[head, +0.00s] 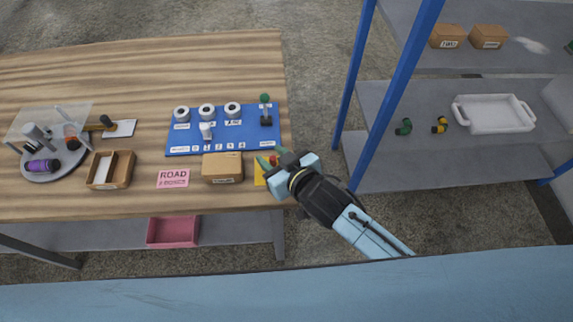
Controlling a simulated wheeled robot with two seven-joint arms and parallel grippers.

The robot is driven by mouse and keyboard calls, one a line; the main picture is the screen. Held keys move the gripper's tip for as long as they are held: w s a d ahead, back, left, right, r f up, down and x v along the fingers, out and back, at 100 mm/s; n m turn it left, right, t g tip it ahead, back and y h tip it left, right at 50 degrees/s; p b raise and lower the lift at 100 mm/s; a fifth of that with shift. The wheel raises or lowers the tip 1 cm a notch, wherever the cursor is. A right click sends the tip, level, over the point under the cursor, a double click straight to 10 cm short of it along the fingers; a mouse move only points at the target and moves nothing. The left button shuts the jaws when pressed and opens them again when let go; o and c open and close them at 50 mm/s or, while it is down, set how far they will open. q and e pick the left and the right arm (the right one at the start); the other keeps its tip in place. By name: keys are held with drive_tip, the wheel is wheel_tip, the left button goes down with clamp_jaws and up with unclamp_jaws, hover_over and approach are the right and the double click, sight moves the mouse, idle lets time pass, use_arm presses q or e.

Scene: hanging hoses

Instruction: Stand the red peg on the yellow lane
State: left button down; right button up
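A yellow patch (260,173), seemingly the yellow lane, shows at the right front of the wooden table, partly covered by my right gripper (271,160). A small red piece (274,160), perhaps the red peg, shows at the gripper's tip, beside a green bit. My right arm comes in from the lower right and reaches over the table's right edge. The fingers are too small and overlapped to tell whether they are open or shut on the red piece. My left gripper is out of view.
A cardboard box (222,167) stands just left of the yellow patch. Behind is a blue board (222,143) with white rolls and a green-topped post (265,108). A pink sign (173,178) and open wooden box (109,170) lie left. A blue-posted shelf (372,110) stands right.

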drive_tip(key=p+v, duration=0.1)
drive_tip(key=v, duration=1)
drive_tip(key=shift+s+d+r+p, duration=0.15)
drive_tip(key=shift+s+p, duration=0.1)
drive_tip(key=shift+p, duration=0.05)
drive_tip(key=w+d+f+m+g+h, duration=0.15)
drive_tip(key=d+f, duration=0.25)
drive_tip(key=f, duration=0.4)
drive_tip(key=w+d+f+m+t+h, duration=0.1)
drive_tip(key=w+d+f+h, duration=0.1)
drive_tip(key=d+f, duration=0.35)
drive_tip(key=s+d+f+g+h, duration=0.1)
drive_tip(key=s+f+g, duration=0.15)
drive_tip(key=f, duration=0.45)
drive_tip(key=s+d+f+g+h, duration=0.1)
drive_tip(key=s+d+f, duration=0.1)
drive_tip(key=s+f, duration=0.3)
drive_tip(key=s+d+f+g, duration=0.2)
drive_tip(key=s+f, duration=0.3)
drive_tip(key=s, duration=0.3)
drive_tip(key=s+d+f+m+g+h, duration=0.1)
drive_tip(key=s+d+f+g, duration=0.1)
drive_tip(key=s+f, duration=0.4)
drive_tip(key=s+d+f+g, duration=0.2)
drive_tip(key=s+f, duration=0.3)
drive_tip(key=s, duration=0.6)
drive_tip(key=shift+s+d+f+g+h, duration=0.3)
drive_tip(key=shift+s+f+h, duration=0.05)
drive_tip(key=shift+f, duration=0.05)
